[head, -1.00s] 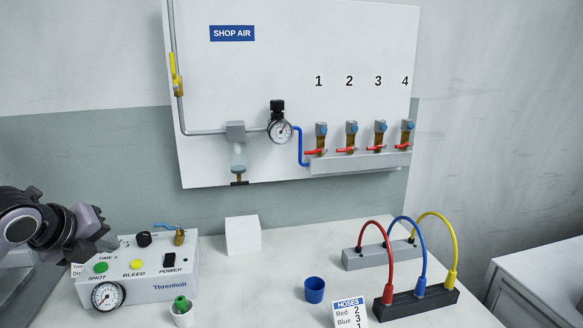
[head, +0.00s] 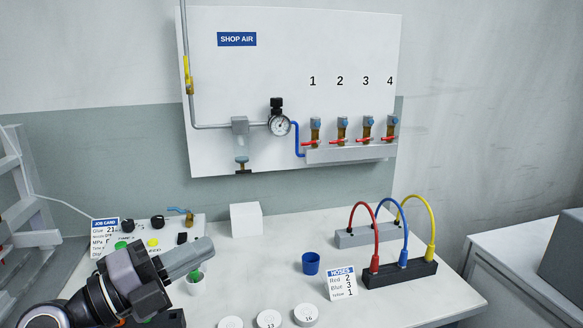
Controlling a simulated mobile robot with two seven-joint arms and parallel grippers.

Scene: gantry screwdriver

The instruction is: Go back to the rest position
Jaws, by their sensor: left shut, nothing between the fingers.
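My left arm comes in from the lower left, and my left gripper (head: 203,250) is shut and empty. It is in front of the dispenser box (head: 190,224) and hides much of its front. The tips show just above a small white cup (head: 196,287) with a green piece in it; I cannot tell how far apart they are in depth. My right gripper is out of view.
A blue cup (head: 311,264), a hose card (head: 342,283), a black hose block (head: 400,275) with red, blue and yellow hoses, and a white cube (head: 246,219) stand on the table (head: 255,280). White round lids (head: 306,315) lie at the front. The shop air panel (head: 350,45) is behind.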

